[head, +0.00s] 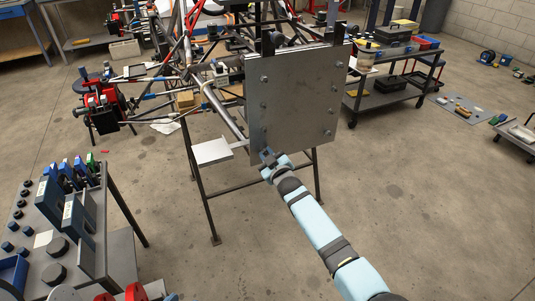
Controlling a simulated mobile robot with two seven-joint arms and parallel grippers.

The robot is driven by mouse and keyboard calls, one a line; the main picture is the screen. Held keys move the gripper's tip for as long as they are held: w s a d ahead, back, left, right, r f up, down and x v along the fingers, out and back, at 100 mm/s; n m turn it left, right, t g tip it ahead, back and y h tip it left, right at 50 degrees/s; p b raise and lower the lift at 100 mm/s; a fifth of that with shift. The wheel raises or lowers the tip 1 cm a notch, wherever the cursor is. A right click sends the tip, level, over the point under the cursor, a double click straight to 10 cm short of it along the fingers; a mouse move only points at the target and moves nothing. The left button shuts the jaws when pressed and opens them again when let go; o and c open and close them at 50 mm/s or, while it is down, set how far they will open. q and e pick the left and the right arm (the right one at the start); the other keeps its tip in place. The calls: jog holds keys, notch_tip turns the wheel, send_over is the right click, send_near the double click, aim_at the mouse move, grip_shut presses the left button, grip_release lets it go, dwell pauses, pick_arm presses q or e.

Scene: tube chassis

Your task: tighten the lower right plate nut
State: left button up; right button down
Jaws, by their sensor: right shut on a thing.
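The grey metal plate (296,100) stands upright at the front of the tube chassis (215,100). Small nuts show on its face near the left edge, such as an upper left nut (264,78), and near the right edge, such as the lower right nut in the picture (328,132). My right gripper (267,156) is at the plate's lower left corner in the picture, far from that lower right nut. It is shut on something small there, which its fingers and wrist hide. My left gripper is out of view.
A tool cart (88,225) with blue-and-grey tools stands at the lower left. A small light tray (212,151) sticks out left of the plate. A grey shelf cart (385,100) stands behind right. The floor at right is mostly clear.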

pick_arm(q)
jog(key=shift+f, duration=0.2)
pick_arm(e)
jog(key=shift+f+m, duration=0.15)
jog(key=shift+m, duration=0.15)
jog(key=c, duration=1)
grip_release()
jog(key=shift+s, duration=0.1)
jog(key=shift+c, duration=0.2)
pick_arm(q)
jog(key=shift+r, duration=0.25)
jog(key=p, duration=0.3)
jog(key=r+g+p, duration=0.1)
jog(key=p, duration=0.3)
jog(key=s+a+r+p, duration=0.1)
jog(key=p, duration=0.3)
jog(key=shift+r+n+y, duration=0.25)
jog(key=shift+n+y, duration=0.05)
pick_arm(e)
jog(key=v, duration=1.3)
jog(key=shift+s+d, duration=0.2)
jog(key=shift+s, duration=0.15)
